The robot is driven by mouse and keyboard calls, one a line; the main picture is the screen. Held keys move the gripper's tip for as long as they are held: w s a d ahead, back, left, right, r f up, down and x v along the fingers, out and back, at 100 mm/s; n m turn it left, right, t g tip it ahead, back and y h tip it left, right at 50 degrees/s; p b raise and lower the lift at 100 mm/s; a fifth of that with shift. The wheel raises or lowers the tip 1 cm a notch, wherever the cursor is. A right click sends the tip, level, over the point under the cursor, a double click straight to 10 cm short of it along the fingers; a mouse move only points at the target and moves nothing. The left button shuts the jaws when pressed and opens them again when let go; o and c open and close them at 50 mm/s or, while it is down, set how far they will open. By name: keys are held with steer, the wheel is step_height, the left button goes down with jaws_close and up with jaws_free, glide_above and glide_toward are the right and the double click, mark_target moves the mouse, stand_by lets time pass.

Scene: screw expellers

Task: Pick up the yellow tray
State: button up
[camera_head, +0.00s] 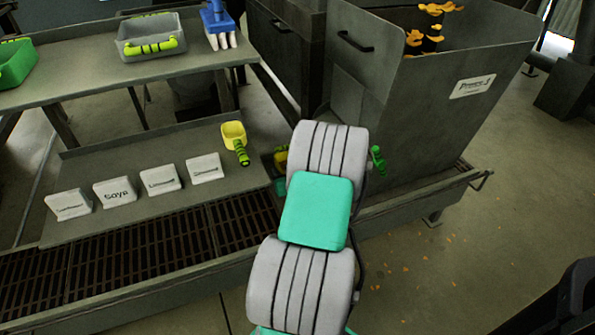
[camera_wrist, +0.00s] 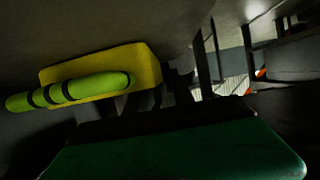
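A yellow tray (camera_wrist: 143,68) with a lime-green, black-banded handle (camera_wrist: 90,88) fills the upper left of the wrist view. In the head view, a small yellow piece (camera_head: 281,158) shows at the left edge of my arm; most of it is hidden, and I cannot tell if it is the same tray. In the wrist view, a broad green part (camera_wrist: 180,150), apparently mine, lies below the tray with a dark edge. My fingertips cannot be made out in either view. I see no clear contact with the tray.
A yellow scoop (camera_head: 234,133) lies on the lower shelf (camera_head: 120,218), with several white label blocks left of it. A grey tray (camera_head: 150,38), a green tray (camera_head: 15,62) and a blue brush (camera_head: 217,22) are on the upper shelf. A large grey hopper (camera_head: 440,100) stands right of my arm.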

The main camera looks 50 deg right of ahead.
steer(key=shift+s, duration=0.1)
jaws_close()
stand_by(1.2)
